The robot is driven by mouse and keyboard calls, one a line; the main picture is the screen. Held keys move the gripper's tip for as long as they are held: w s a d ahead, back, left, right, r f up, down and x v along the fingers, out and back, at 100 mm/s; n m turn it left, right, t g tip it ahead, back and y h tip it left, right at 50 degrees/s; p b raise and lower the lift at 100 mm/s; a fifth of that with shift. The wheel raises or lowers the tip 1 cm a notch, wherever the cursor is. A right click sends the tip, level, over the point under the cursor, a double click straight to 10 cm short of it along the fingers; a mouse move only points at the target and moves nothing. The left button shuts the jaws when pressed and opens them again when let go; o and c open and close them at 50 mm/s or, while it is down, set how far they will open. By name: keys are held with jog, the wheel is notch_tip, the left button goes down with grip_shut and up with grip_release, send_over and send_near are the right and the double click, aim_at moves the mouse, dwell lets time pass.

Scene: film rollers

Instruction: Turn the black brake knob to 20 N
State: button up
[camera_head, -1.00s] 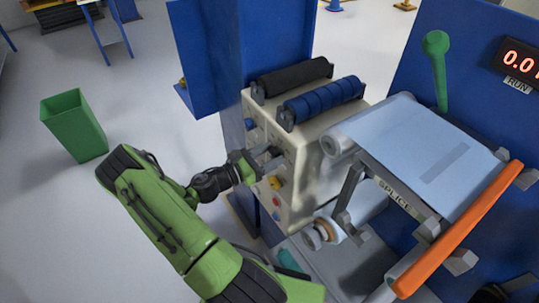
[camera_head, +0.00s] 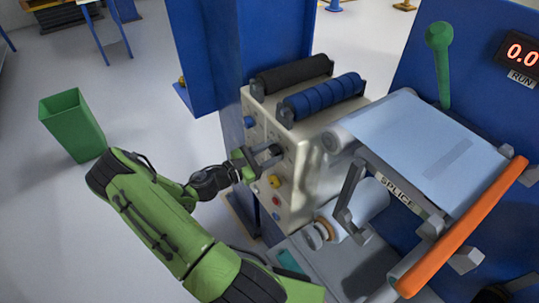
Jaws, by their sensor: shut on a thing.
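The black brake knob (camera_head: 275,150) sits on the front face of the cream control box (camera_head: 296,196). My gripper (camera_head: 262,160) reaches it from the left and is shut on the knob. The fingers hide part of the knob, and its pointer and scale markings are too small to read. A blue knob (camera_head: 249,122) is above left of it. A yellow knob (camera_head: 274,181) and a red button (camera_head: 276,199) are below it.
A black roller (camera_head: 292,74) and a blue roller (camera_head: 325,97) lie on top of the box. To the right are the splice table (camera_head: 425,150), an orange bar (camera_head: 462,230), a green lever (camera_head: 440,60) and a red display (camera_head: 521,52). A green bin (camera_head: 72,125) stands on open floor at left.

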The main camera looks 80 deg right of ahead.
jog(key=m+b, duration=0.2)
jog(key=m, duration=0.2)
jog(key=shift+f+m, duration=0.1)
jog(key=shift+m, duration=0.3)
dwell(0.4)
jog(key=o, duration=1.1)
jog(key=shift+c, duration=0.2)
jog(key=shift+a, duration=0.1)
jog(key=v, duration=1.5)
jog(key=shift+w+a, duration=0.25)
jog(key=shift+w, duration=0.05)
jog(key=shift+m, duration=0.3)
